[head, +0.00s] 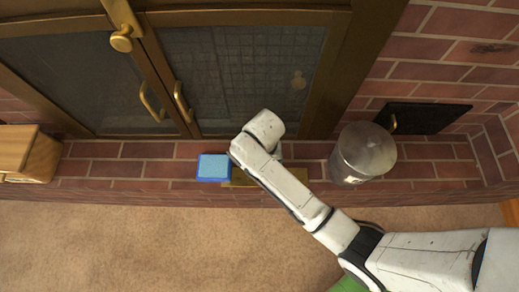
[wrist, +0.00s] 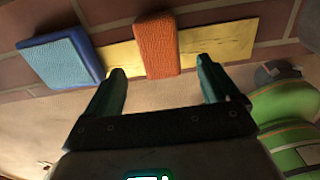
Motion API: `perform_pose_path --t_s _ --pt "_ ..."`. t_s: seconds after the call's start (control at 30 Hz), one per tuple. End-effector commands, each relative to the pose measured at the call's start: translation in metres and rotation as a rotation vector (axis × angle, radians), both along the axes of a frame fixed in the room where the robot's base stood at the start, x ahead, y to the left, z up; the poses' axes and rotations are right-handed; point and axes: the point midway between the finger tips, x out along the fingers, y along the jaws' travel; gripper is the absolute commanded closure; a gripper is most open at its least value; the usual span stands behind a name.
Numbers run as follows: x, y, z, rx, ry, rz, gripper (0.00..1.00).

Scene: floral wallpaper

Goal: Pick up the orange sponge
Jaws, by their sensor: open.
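My gripper (wrist: 162,80) is open, with one dark green finger to each side of the sponge's near end. The fingers look apart from the sponge; I cannot tell the exact distance. In the head view my arm hides the sponge, and the gripper itself is hidden under the wrist. Part of the yellow strip (head: 238,178) shows there beside the arm.
A blue sponge-like block (head: 214,167) lies left of the yellow strip and also shows in the wrist view (wrist: 62,58). A metal canister (head: 362,153) stands right of my arm. A wooden box (head: 28,153) is at far left. Fireplace doors (head: 240,75) rise behind the ledge.

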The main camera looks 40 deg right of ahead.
Motion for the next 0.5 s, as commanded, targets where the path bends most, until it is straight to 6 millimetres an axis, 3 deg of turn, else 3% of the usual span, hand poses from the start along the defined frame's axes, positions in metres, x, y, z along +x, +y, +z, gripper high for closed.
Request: perform_pose_path --t_s 0.03,0.33,0.5 --pt "0.0 0.0 -0.009 0.0 0.001 0.0 0.12" --pt "0.0 0.001 -0.028 0.0 0.0 -0.001 0.12" --pt "-0.002 0.004 -0.053 0.0 0.0 0.0 0.12"
